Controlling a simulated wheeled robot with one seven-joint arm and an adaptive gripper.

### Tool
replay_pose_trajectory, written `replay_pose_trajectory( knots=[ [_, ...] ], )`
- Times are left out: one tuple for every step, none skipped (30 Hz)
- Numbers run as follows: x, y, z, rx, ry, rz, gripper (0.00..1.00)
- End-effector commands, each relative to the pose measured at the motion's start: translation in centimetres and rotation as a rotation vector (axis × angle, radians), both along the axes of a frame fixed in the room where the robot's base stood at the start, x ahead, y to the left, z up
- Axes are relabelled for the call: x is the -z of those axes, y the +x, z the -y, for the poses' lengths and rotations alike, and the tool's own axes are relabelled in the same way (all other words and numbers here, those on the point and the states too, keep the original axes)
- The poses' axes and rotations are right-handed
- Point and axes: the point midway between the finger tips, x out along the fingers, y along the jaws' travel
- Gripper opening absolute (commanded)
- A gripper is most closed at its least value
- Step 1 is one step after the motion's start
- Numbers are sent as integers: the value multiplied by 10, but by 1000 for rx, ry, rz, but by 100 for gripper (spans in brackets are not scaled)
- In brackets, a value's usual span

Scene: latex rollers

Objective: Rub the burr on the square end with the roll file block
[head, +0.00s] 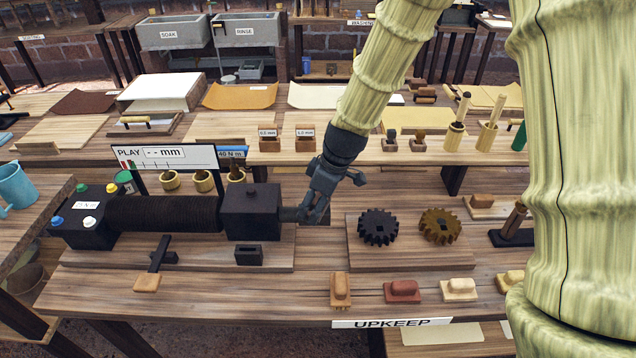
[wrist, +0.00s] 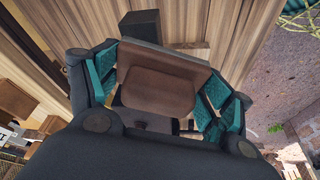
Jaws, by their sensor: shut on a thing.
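My gripper (head: 316,208) is at the right end of the roller machine, shut on a brown block, which I take for the roll file block. In the wrist view the block (wrist: 157,88) sits between the teal finger pads, with a wider flat slab on its far side. The roller machine has a dark ribbed roll (head: 163,214) and a black housing (head: 251,212). The square end (head: 289,214) juts from the housing's right side, close to my fingers. The fingers partly cover this spot, so I cannot tell whether the block touches it. The burr is too small to make out.
A black slotted block (head: 248,255) stands in front of the housing. A black gear (head: 378,228) and a brown gear (head: 440,226) lie on a board to the right. Several handled blocks, including a red one (head: 403,291), line the front edge above the UPKEEP label (head: 392,323).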

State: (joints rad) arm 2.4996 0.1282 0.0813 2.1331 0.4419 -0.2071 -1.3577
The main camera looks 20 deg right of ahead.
Motion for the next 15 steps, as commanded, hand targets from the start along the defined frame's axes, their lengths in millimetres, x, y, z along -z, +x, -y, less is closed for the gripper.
replay_pose_trajectory(
  knots=[
    [-9, -1, 1, 2, 0, -1, 46],
    [-11, -1, 1, 3, 0, -2, 46],
    [-15, -1, 2, 4, 0, -2, 46],
    [-18, -1, 2, 4, 1, -1, 46],
    [-21, -1, 1, 3, 1, -1, 46],
    [-25, -1, 1, 2, 1, -1, 46],
    [-27, -1, 1, 1, 1, -1, 46],
    [-30, 0, 0, 1, 1, -1, 46],
    [-34, 0, 0, 1, 1, -1, 46],
    [-36, 0, -1, -1, 1, -2, 46],
    [-39, 0, -1, -1, 1, -2, 46],
    [-43, 0, -2, -3, 1, -1, 46],
    [-45, 0, -2, -3, 1, -1, 46],
    [-48, 0, -2, -3, 1, -1, 46],
    [-51, 0, -3, -5, 1, -1, 46]
  ],
)
